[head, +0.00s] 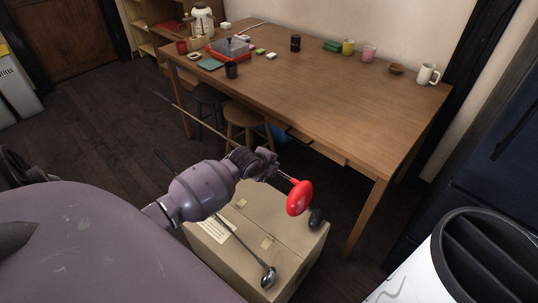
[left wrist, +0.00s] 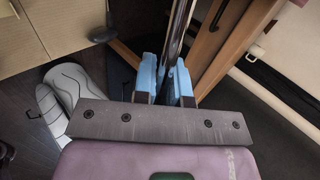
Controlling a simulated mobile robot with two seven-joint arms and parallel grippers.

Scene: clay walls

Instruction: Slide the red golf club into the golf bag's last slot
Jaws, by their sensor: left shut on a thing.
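My left gripper (head: 268,163) is shut on the shaft of the red golf club (head: 299,197) and holds it above a cardboard box. The red head is at the lower right end, and the thin shaft runs to the upper left, past the table's front. In the left wrist view, the shaft (left wrist: 180,32) passes between the blue-tipped fingers (left wrist: 164,82). The golf bag (head: 410,284) is a white cylinder at the lower right, its dark top split into slots by dividers. The slots look empty where visible; its front is cut off. My right gripper is out of view.
The cardboard box (head: 254,222) bears a silver-headed club (head: 268,277); a dark club head (head: 316,217) is at its right edge. A wooden table (head: 330,90) with mugs and small items stands behind. Two stools (head: 243,116) are under it. Dark floor shows between box and bag.

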